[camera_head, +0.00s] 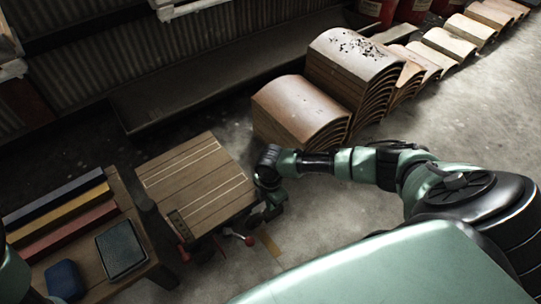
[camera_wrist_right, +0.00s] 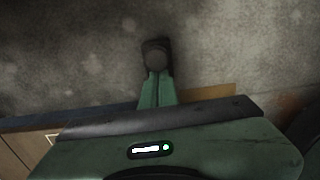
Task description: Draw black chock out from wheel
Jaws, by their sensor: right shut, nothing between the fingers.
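A low wooden-topped cart (camera_head: 195,178) stands left of my right gripper in the head view. Its wheels are mostly hidden under the deck, and I cannot make out the black chock for certain. My right gripper (camera_head: 262,214) is low beside the cart's right side, partly hidden by its own wrist. In the wrist view the right gripper (camera_wrist_right: 157,62) has its fingers together, with dark tips over bare floor and nothing held. A red knob (camera_head: 250,240) and a red part (camera_head: 184,253) show at the cart's near edge. My left gripper is out of view.
A wooden bench (camera_head: 150,262) at lower left carries coloured bars (camera_head: 62,212), a dark box (camera_head: 121,249) and a blue object (camera_head: 65,281). Stacked curved tiles (camera_head: 300,108) stand behind my right arm. A yellow floor strip (camera_head: 269,243) lies near the gripper. Floor at right is clear.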

